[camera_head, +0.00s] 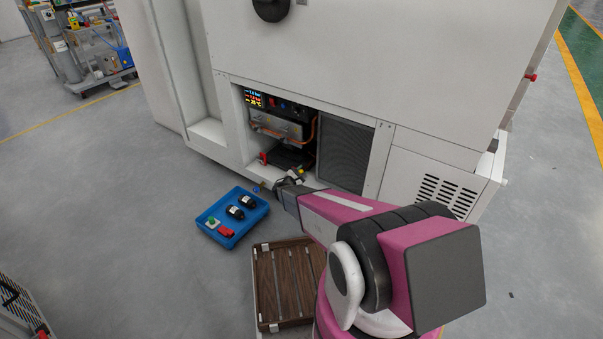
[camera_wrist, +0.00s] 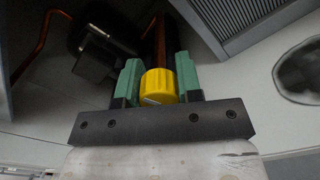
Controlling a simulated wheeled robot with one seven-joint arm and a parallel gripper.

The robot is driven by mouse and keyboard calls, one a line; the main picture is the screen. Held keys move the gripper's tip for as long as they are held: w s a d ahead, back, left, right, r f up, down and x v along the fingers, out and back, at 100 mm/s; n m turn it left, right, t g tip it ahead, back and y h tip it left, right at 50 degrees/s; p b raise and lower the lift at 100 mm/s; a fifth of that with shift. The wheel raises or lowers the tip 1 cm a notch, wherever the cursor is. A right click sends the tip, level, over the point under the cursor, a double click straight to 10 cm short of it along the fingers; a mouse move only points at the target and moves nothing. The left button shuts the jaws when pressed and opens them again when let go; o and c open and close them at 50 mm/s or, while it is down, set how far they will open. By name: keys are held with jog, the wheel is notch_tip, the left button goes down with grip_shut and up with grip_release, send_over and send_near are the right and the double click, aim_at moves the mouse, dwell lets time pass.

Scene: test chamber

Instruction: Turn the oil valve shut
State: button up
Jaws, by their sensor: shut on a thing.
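In the wrist view, a yellow ribbed knob (camera_wrist: 158,86) with a pale mark on its face sits between the green fingers of my gripper (camera_wrist: 158,80). The fingers are shut on it, one on each side. I take this knob to be the oil valve. A copper-coloured pipe rises behind it. In the head view, my gripper (camera_head: 285,182) is at the lower opening of the large white machine (camera_head: 300,60). My arm reaches there from the lower right. The knob is too small to make out clearly in the head view.
A lit display (camera_head: 264,98) and metal parts show inside the opening. A dark grille panel (camera_head: 344,150) is to its right. On the floor, a blue tray (camera_head: 248,225) holds several small parts, and a brown slatted crate (camera_head: 260,285) stands near my arm.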

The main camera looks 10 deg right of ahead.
jog(key=shift+m, duration=0.9)
jog(key=o, duration=0.9)
jog(key=shift+o, duration=0.2)
jog(key=v, duration=1.1)
